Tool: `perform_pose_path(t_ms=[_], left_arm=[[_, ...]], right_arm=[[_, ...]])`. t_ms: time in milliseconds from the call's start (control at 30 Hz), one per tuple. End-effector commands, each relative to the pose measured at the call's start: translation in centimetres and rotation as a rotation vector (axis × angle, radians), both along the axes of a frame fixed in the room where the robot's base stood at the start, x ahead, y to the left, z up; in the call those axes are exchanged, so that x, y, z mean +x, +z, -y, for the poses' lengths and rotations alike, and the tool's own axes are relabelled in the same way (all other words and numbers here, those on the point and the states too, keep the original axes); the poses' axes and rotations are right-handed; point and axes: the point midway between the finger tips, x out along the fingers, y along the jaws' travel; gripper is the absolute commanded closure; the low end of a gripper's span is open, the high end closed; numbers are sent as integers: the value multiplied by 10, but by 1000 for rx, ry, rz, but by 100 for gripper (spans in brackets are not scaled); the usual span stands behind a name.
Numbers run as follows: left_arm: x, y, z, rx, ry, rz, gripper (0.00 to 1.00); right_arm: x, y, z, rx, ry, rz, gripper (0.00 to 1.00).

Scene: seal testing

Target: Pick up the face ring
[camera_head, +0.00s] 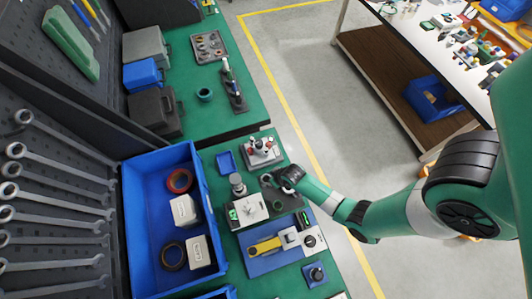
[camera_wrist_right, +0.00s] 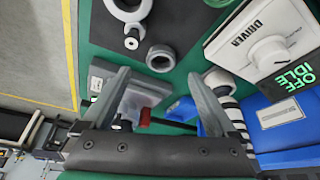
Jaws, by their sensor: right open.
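I cannot tell for certain which ring is the face ring. In the head view the right gripper (camera_head: 280,182) is low over the bench, beside the white driver unit (camera_head: 247,211); the arm hides part of the bench there. My left gripper is not in view.
A blue bin (camera_head: 207,215) holds a red ring (camera_head: 179,181), a dark ring (camera_head: 173,256) and white boxes. A fixture with a red handle (camera_head: 262,150) stands just behind the right gripper. A blue base with a yellow part (camera_head: 264,246) is in front. A teal ring (camera_head: 205,95) lies farther back.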

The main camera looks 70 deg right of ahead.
Motion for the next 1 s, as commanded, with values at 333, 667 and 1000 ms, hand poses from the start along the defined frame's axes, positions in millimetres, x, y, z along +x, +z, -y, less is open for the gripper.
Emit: perform_pose_path(t_ms=[333,667,1000], left_arm=[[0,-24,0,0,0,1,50],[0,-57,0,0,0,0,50],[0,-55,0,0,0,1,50]], right_arm=[[9,-24,4,0,0,1,7],[25,-60,12,0,0,1,7],[24,-57,12,-1,1,1,40]])
